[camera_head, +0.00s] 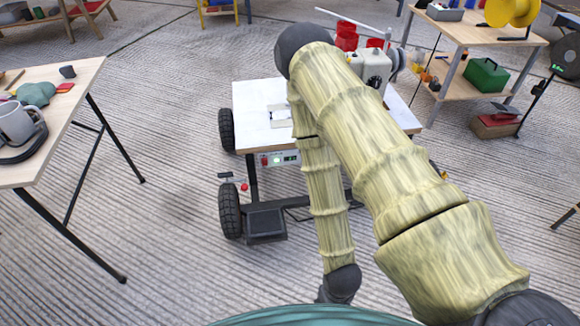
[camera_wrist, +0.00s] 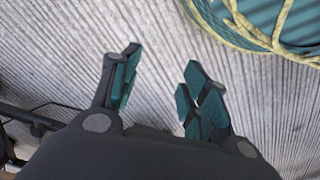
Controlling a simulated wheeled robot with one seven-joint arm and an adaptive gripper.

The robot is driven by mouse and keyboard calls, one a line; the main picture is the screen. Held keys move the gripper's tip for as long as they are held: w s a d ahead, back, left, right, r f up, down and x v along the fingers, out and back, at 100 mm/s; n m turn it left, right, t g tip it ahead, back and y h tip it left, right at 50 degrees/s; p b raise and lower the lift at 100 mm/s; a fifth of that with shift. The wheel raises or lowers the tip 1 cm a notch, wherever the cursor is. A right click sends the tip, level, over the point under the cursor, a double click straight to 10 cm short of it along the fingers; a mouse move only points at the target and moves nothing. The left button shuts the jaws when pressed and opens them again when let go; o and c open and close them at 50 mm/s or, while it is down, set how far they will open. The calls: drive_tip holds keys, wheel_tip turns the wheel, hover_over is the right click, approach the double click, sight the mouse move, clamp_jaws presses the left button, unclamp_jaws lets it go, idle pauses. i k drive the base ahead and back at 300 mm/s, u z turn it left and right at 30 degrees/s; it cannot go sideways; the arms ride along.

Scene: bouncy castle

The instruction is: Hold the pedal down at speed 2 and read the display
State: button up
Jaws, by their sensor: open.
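A white sewing machine (camera_head: 374,68) stands on a wheeled cart with a pale top (camera_head: 262,100). On the cart's front edge is a small control panel (camera_head: 279,158) with a green light and a small dark display; its reading is too small to make out. A dark box-like part (camera_head: 265,222), which looks like the pedal, sits low under the cart's front. In the wrist view my gripper (camera_wrist: 162,68) is open and empty, its teal fingers apart over the ridged floor. In the head view my arm bends down in front of the cart, the gripper mostly hidden at the bottom.
A table with a grey mug (camera_head: 17,124) stands at left. A shelf unit with a green box (camera_head: 487,78) is at back right. Black wheels (camera_head: 230,210) flank the cart's left side. Dark bars (camera_wrist: 35,118) show at the wrist view's left edge. Floor between table and cart is clear.

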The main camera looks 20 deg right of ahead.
sight(267, 222)
drive_tip(key=u, duration=3.45)
drive_tip(key=k, duration=1.55)
drive_tip(key=z, duration=1.6)
